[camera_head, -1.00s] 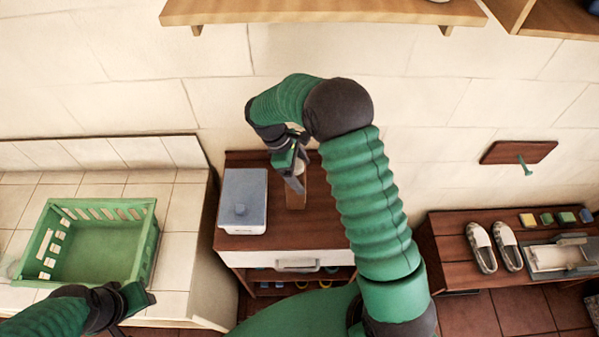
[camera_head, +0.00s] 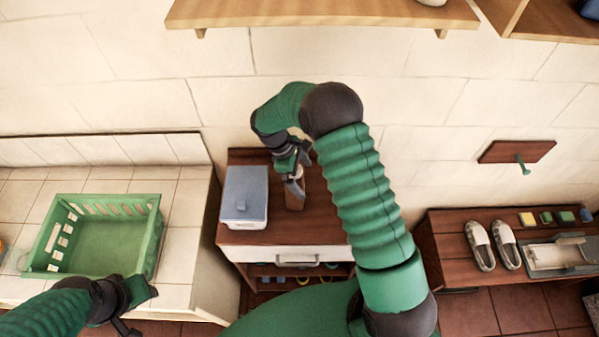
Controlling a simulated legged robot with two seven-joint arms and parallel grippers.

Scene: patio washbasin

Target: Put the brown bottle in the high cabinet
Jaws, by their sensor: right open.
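The brown bottle (camera_head: 294,200) stands on the dark wooden top of a small cabinet (camera_head: 290,233), right of a grey-lidded white box. My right gripper (camera_head: 294,180) is open and points down at the bottle's upper part, partly hiding it. I cannot tell whether the fingers touch it. My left gripper (camera_head: 140,312) is at the lower left, in front of the tiled counter; its jaw opening is not clear. A wooden open compartment (camera_head: 545,22) at the top right may be the high cabinet; it is cut off by the frame.
The white box (camera_head: 244,196) stands close left of the bottle. A green crate (camera_head: 150,243) sits on the tiled counter. A wooden shelf (camera_head: 320,14) hangs above. A low bench (camera_head: 450,262) at the right holds shoes and sponges. A peg board (camera_head: 517,152) is on the wall.

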